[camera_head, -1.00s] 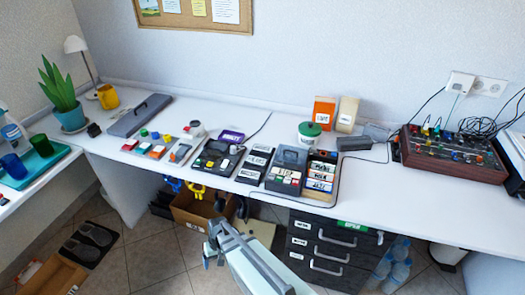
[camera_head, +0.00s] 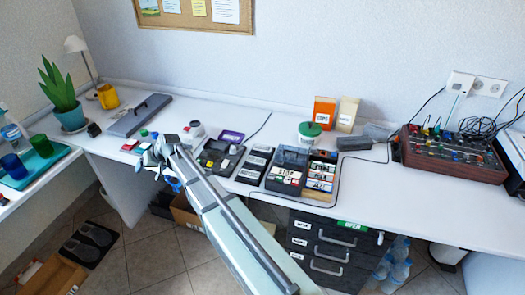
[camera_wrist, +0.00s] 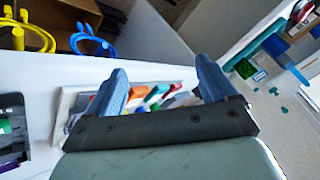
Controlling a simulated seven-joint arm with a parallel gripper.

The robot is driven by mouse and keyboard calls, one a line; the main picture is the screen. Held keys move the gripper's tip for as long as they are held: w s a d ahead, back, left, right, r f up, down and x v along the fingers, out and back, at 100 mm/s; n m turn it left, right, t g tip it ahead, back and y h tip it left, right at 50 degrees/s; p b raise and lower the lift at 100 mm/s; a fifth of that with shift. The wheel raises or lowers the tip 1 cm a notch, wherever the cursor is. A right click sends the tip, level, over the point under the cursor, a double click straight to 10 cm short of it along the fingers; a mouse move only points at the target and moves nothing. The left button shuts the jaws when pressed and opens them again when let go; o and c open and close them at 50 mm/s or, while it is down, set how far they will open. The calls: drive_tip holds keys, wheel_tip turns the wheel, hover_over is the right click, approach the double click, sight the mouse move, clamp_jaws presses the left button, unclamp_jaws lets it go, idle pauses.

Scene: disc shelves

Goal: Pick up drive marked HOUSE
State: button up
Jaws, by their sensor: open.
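I cannot read the word HOUSE on any label, so I cannot tell which thing is the drive. My gripper (camera_head: 158,152) is over the left part of the white desk, near its front edge. It is open, and nothing shows held between its fingers. In the wrist view, my gripper (camera_wrist: 163,85) has its two blue-grey fingers apart in front of a pale tray (camera_wrist: 66,103) of small orange, green, red and white pieces. My gripper and arm hide much of this tray in the head view.
Black labelled cases (camera_head: 253,165) and a rack of white-and-orange labelled pieces (camera_head: 322,172) stand right of my arm. A purple labelled box (camera_head: 231,136) lies behind. A grey lidded case (camera_head: 139,114) lies at the back left. Yellow cable loops (camera_wrist: 35,38) hang below the desk edge.

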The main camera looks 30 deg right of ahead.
drive_tip(key=w+d+r+n, duration=0.1)
drive_tip(key=w+d+r, duration=0.2)
drive_tip(key=w+r, duration=0.15)
wheel_tip(320, 180, up, 4)
drive_tip(key=n+g+h, duration=0.5)
drive_tip(key=n+g, duration=0.1)
drive_tip(key=n, duration=0.2)
hover_over(263, 148)
drive_tip(key=f, duration=0.8)
drive_tip(key=shift+w+a, duration=0.25)
drive_tip(key=shift+w, duration=0.1)
drive_tip(key=f, duration=0.4)
drive_tip(key=shift+s+f, duration=0.1)
drive_tip(key=shift+s, duration=0.3)
drive_tip(key=shift+d+f, duration=0.1)
drive_tip(key=shift+f, duration=0.45)
drive_tip(key=c, duration=1.2)
drive_tip(key=shift+c, duration=0.2)
